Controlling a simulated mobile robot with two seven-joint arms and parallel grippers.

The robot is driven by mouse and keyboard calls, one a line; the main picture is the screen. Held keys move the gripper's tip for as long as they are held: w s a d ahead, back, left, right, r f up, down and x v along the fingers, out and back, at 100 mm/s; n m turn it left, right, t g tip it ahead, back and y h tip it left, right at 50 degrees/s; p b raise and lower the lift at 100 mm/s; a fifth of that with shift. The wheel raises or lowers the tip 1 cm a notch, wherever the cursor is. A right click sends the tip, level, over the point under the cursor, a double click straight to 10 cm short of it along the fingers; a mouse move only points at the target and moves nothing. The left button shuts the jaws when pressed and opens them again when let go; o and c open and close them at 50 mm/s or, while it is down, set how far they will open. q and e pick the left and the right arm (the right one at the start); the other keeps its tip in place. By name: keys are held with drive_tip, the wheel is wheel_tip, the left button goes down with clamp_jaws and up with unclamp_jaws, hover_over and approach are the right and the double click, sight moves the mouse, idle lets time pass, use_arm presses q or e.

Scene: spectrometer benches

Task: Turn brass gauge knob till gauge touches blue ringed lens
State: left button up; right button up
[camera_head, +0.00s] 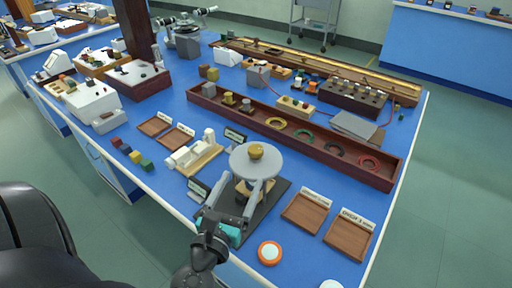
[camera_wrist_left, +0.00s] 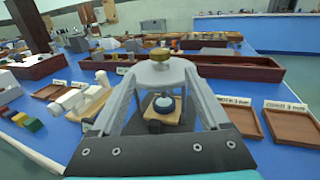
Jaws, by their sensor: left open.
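The gauge has a round grey disc (camera_head: 255,163) with a brass knob (camera_head: 256,152) on top. The disc (camera_wrist_left: 160,73) and knob (camera_wrist_left: 159,54) also show in the left wrist view. Below the disc, the blue ringed lens (camera_wrist_left: 164,104) sits on a wooden block (camera_wrist_left: 160,117); the disc mostly hides it in the head view. My left gripper (camera_head: 254,186) is open, with one finger on each side of the gauge, and its tips are near the disc's rim. I cannot tell whether they touch it. The gap between gauge tip and lens cannot be made out. My right gripper is not in view.
Labelled wooden trays (camera_head: 305,211) stand right of the gauge, and a white instrument on a wooden base (camera_head: 197,158) stands left. A long wooden trough (camera_head: 340,160) lies behind. An orange-rimmed disc (camera_head: 269,253) lies near the front edge.

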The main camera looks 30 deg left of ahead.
sight(253, 156)
use_arm(q)
drive_tip(key=p+x, duration=0.2)
drive_tip(key=x, duration=0.8)
drive_tip(key=shift+w+a, duration=0.2)
drive_tip(key=shift+w, duration=0.5)
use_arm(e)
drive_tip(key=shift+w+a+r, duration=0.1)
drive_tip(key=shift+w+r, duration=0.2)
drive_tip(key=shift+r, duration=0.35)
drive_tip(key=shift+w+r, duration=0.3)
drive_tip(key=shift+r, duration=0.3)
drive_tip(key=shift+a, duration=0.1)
use_arm(q)
drive_tip(key=shift+c, duration=1.3)
clamp_jaws()
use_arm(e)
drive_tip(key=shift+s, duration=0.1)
